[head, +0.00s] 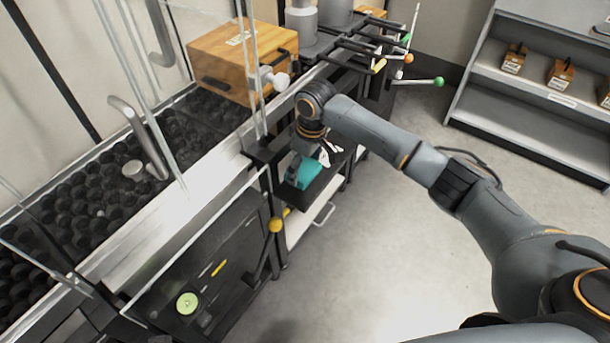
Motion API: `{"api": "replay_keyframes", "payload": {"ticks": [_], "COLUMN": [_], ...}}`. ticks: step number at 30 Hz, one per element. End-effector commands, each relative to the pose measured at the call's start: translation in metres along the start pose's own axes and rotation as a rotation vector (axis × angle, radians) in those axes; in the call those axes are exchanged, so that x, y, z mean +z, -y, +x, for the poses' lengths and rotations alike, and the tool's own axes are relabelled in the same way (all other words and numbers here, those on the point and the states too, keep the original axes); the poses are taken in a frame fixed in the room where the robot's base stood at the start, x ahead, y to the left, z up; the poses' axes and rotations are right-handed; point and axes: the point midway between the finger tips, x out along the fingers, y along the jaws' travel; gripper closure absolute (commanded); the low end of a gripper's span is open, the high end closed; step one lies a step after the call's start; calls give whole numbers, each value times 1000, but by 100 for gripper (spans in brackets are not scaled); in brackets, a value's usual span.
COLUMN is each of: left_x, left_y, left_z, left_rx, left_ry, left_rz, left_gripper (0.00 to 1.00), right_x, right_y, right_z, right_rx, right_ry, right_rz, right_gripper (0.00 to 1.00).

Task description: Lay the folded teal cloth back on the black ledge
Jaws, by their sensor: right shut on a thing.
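The folded teal cloth (304,172) shows below my right gripper (308,156), near the middle of the head view. The right gripper points down and is shut on the cloth; its fingertips are partly hidden by its own body. The black ledge (298,199) juts out from the side of the weighing table, under the cloth. The cloth is over or on this ledge; I cannot tell whether it touches. My left gripper is not in the view.
A wooden box (236,62) stands on the table behind clear panels. Levers with coloured knobs (438,81) stick out near the arm. A yellow knob (276,225) sits below left of the ledge. Grey shelves (540,90) stand at the right. The floor (385,240) between is clear.

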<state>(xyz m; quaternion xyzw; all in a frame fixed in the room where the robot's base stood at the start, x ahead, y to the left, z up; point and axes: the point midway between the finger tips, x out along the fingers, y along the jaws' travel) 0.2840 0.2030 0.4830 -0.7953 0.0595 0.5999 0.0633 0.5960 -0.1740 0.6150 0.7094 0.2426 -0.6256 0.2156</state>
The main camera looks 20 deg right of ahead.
Motion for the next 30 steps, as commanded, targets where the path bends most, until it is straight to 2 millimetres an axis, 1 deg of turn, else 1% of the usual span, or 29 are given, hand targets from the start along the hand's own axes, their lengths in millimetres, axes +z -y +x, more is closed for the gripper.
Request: {"api": "replay_keyframes", "payload": {"ticks": [1, 3, 7, 11, 20, 21, 23, 30], "left_x": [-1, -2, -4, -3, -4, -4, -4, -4], "left_y": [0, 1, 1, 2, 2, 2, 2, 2], "left_z": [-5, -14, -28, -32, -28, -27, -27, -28], "left_rx": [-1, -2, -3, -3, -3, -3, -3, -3], "left_ry": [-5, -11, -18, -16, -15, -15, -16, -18], "left_rz": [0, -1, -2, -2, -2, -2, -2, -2], "left_gripper": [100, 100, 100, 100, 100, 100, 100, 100], "right_x": [0, 2, 3, 4, 4, 4, 4, 4], "right_y": [-3, -2, -2, -2, -2, -2, -2, -2], "right_z": [6, 18, 31, 33, 34, 35, 35, 35], "right_rx": [0, -1, 1, 2, 0, 1, 1, 1], "right_ry": [2, 2, 0, 0, 1, 0, 0, 0], "right_rz": [1, 0, 0, 0, 1, 1, 0, 1], "right_gripper": [41, 41, 41, 41, 41, 12, 0, 0]}}
